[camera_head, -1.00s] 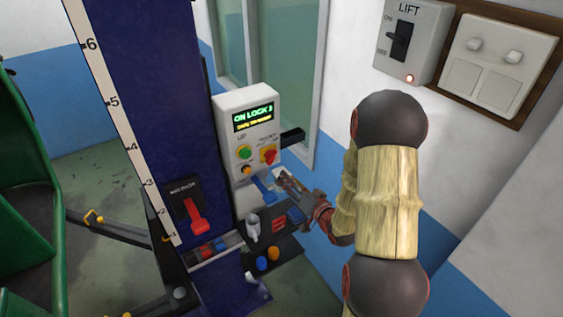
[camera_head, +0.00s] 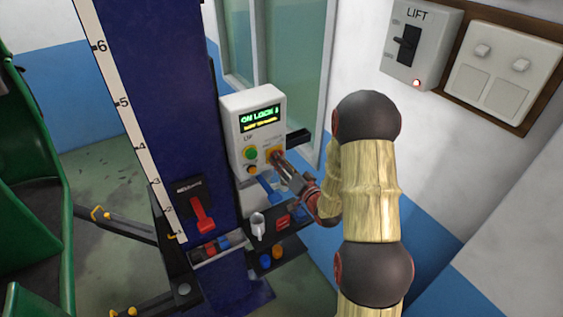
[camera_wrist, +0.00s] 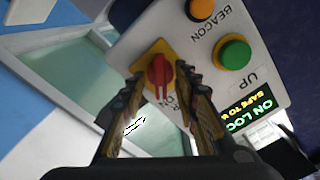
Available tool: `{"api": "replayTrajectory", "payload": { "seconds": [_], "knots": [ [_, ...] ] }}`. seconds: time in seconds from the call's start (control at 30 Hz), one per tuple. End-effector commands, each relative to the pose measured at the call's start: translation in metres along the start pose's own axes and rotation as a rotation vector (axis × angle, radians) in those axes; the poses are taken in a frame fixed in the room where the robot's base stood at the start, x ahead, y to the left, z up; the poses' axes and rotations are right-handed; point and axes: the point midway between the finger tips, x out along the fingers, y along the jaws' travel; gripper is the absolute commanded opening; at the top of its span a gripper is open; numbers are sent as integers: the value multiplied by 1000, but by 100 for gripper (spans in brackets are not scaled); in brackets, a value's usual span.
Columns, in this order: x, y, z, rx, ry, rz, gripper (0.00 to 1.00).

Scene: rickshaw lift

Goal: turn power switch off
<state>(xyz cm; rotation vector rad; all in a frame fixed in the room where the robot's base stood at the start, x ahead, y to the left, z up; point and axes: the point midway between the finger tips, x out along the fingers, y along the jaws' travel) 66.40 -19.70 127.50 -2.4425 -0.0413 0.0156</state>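A red rotary knob (camera_wrist: 158,75) sits on a yellow plate (camera_wrist: 149,53) on the white control box (camera_head: 239,106). The knob's label is mostly hidden by a finger in the wrist view. My gripper (camera_wrist: 161,73) is open, with one finger on each side of the knob; I cannot tell whether they touch it. In the head view my gripper (camera_head: 280,160) covers most of the knob. The box display (camera_head: 260,117) is lit and reads "ON LOCK" in green. A wall box marked LIFT (camera_head: 420,43) has a black lever switch and a lit red lamp.
A green UP button (camera_wrist: 235,53) and an orange BEACON button (camera_wrist: 202,8) are close to the knob. A blue lever (camera_head: 268,187) and a small shelf (camera_head: 262,238) are below. A blue post with a red lever (camera_head: 202,214) stands left.

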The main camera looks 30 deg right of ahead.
Motion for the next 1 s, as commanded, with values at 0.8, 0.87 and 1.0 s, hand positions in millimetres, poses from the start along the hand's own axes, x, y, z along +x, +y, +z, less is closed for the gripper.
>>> {"api": "replayTrajectory", "payload": {
  "seconds": [0.8, 0.87, 1.0],
  "knots": [
    [0, 0, 0, -1, 0, 0, 0],
    [0, 0, 0, 0, 0, 0, 0],
    [0, 0, 0, -3, 0, 0, 0]
  ]
}}
